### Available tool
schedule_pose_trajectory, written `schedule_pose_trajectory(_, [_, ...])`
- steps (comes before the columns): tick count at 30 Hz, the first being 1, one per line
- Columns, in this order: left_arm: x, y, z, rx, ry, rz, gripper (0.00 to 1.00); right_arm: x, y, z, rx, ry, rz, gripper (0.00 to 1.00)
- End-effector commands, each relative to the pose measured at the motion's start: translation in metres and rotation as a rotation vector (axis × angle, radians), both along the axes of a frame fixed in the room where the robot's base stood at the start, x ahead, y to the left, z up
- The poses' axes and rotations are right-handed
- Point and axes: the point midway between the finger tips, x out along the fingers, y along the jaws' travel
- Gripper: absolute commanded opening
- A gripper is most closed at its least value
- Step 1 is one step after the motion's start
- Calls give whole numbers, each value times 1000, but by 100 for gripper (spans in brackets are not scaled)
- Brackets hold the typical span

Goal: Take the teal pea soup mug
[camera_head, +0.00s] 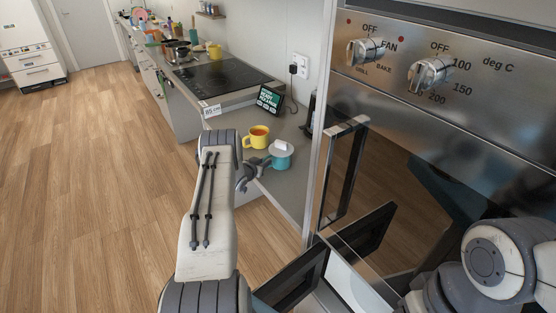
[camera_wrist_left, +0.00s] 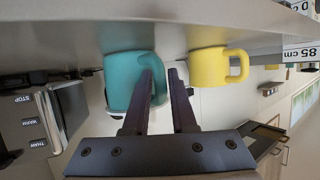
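The teal mug (camera_head: 279,160) stands upright on the low counter, with a white object (camera_head: 281,147) on top of it. In the left wrist view, where the counter shows at the top, the teal mug (camera_wrist_left: 130,80) is just beyond my fingers. My left gripper (camera_head: 251,174) is at the mug's near left side, on its handle side. In the left wrist view its two dark fingers (camera_wrist_left: 164,82) are apart, with part of the handle seeming to lie between them; contact cannot be told. Any print on the mug is not readable. My right arm shows at lower right, its gripper out of view.
A yellow mug (camera_head: 257,137) with orange-brown contents stands close behind, left of the teal one. A small display (camera_head: 270,99) and an 85 cm sign (camera_head: 211,110) are farther back. The oven (camera_head: 450,110) and its vertical handle (camera_head: 343,170) are close on the right.

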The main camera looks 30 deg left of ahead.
Motion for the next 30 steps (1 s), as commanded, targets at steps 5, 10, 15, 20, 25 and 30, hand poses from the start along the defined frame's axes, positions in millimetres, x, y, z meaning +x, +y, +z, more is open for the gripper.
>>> schedule_pose_trajectory(5, [0, 0, 0, 1, 0, 0, 0, 0, 0, 0, 0, 0, 0, 72])
schedule_pose_trajectory(10, [0, 0, 0, 1, 0, 0, 0, 0, 0, 0, 0, 0, 0, 72])
schedule_pose_trajectory(15, [0, 0, 1, 1, 0, 0, 0, 0, 0, 0, 0, 0, 0, 72])
schedule_pose_trajectory(20, [0, 0, 1, 1, -1, 0, 0, 0, 0, 0, 0, 0, 0, 72])
schedule_pose_trajectory(25, [0, 0, 1, 1, -1, 0, 0, 0, 0, 0, 0, 0, 0, 72])
schedule_pose_trajectory(30, [0, 1, 1, 1, -1, 0, 0, 0, 0, 0, 0, 0, 0, 72])
